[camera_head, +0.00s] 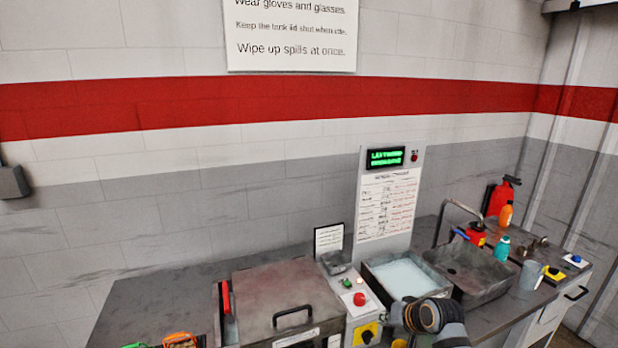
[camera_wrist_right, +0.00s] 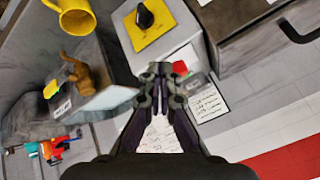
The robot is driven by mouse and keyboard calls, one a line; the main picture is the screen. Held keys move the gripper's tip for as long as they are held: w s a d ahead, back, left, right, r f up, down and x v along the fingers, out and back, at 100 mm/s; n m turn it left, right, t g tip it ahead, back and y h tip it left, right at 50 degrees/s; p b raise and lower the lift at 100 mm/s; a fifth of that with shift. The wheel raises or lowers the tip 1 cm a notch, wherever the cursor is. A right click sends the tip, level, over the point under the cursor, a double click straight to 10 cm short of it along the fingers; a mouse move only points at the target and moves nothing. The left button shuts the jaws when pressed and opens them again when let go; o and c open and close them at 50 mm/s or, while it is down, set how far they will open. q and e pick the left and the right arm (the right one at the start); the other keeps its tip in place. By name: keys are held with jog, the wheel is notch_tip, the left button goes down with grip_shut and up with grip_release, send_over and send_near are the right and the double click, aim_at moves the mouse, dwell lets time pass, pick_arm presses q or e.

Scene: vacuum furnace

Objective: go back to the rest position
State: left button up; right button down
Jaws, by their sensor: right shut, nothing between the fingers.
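My right gripper (camera_wrist_right: 160,75) is at the centre of the right wrist view, its fingers together with nothing between them. In the head view my right arm reaches in at the bottom, and its dark, orange-ringed wrist (camera_head: 432,316) covers part of the bench front near the basin. My left gripper is in neither view.
A grey tank with a shut, handled lid (camera_head: 290,290) stands left of a control box with a red button (camera_head: 360,299). A basin of pale liquid (camera_head: 378,267) and a dark sink (camera_head: 468,268) lie to the right. Bottles and tools crowd the right bench.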

jog(key=s+d+f+n+g+h, duration=0.1)
jog(key=s+f, duration=0.1)
jog(key=s, duration=0.8)
jog(key=s+d+f+n+g+h, duration=0.2)
jog(key=s, duration=0.9)
jog(key=s+d+f+n+g+h, duration=0.1)
jog(key=s+f, duration=0.2)
jog(key=s, duration=0.7)
notch_tip(320, 180, down, 29)
jog(key=s+d+g+b, duration=0.1)
jog(key=d+b, duration=0.1)
jog(key=b, duration=0.3)
pick_arm(q)
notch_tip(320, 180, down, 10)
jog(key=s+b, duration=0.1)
jog(key=b, duration=0.4)
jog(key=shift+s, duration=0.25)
pick_arm(e)
jog(key=s+d+f+g, duration=0.1)
jog(key=s+f, duration=1.8)
jog(key=f, duration=0.4)
jog(key=shift+s+d+m, duration=0.3)
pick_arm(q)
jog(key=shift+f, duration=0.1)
